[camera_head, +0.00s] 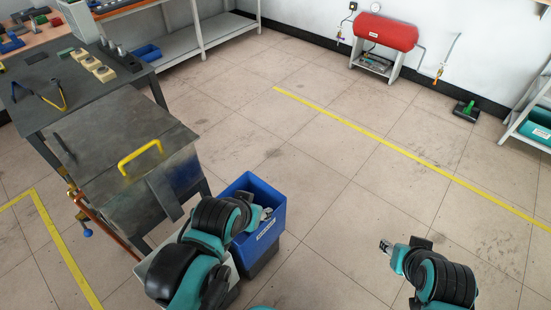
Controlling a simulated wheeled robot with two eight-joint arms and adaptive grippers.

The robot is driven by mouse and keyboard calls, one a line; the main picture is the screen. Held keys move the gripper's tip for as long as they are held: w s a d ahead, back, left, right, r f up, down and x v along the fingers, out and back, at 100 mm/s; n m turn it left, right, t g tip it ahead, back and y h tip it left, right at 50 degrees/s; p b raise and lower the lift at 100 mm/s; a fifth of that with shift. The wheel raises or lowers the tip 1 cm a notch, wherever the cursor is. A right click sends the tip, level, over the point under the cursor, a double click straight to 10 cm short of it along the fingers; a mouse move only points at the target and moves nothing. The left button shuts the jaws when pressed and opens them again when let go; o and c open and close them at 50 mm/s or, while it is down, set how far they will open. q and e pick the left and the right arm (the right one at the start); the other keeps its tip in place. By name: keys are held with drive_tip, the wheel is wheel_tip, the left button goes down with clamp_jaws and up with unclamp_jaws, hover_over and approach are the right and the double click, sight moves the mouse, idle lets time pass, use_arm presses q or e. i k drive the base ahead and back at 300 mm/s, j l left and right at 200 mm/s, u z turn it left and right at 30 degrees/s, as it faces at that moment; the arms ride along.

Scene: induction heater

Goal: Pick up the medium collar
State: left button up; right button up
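Several small dark grey cylindrical parts (118,53) stand in a row near the right edge of the dark workbench (35,98). Beside them is a row of cream-coloured blocks with dark tops (92,63). I cannot tell which of these, if any, is the medium collar. My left arm reaches over the blue bin at the lower middle; its gripper (264,213) shows only as small grey parts there, and its opening is unclear. My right gripper (386,247) is over bare floor at the lower right, away from the bench; its fingers are too small to read.
A lower metal-topped unit with a yellow handle (140,157) adjoins the bench. The labelled blue bin (267,240) stands beside it. A red tank (385,31) is by the back wall. The floor (320,150) in the middle is clear, crossed by a yellow line.

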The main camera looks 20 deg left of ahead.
sight(55, 81)
drive_tip(key=k+l, duration=0.9)
drive_tip(key=k+u, duration=0.1)
drive_tip(key=u, duration=1.8)
drive_tip(key=i+j+u, duration=0.15)
drive_tip(key=j, duration=0.2)
drive_tip(key=i+j+u, duration=0.25)
drive_tip(key=i+j, duration=0.25)
drive_tip(key=i+j+u, duration=0.15)
drive_tip(key=i+j, duration=0.15)
drive_tip(key=i, duration=0.15)
drive_tip(key=i+j+u, duration=0.1)
drive_tip(key=i+j, duration=0.2)
drive_tip(key=i, duration=0.15)
drive_tip(key=i+j+u, duration=0.1)
drive_tip(key=i+j, duration=0.15)
drive_tip(key=i, duration=0.2)
drive_tip(key=i+j+z, duration=0.2)
drive_tip(key=i, duration=2.2)
drive_tip(key=i+l+z, duration=0.1)
drive_tip(key=i+z, duration=0.3)
drive_tip(key=i, duration=0.15)
drive_tip(key=i+j+z, duration=0.1)
drive_tip(key=i+z, duration=0.3)
drive_tip(key=i, duration=0.2)
drive_tip(key=i+j+z, duration=0.4)
drive_tip(key=i, duration=0.15)
drive_tip(key=l, duration=0.1)
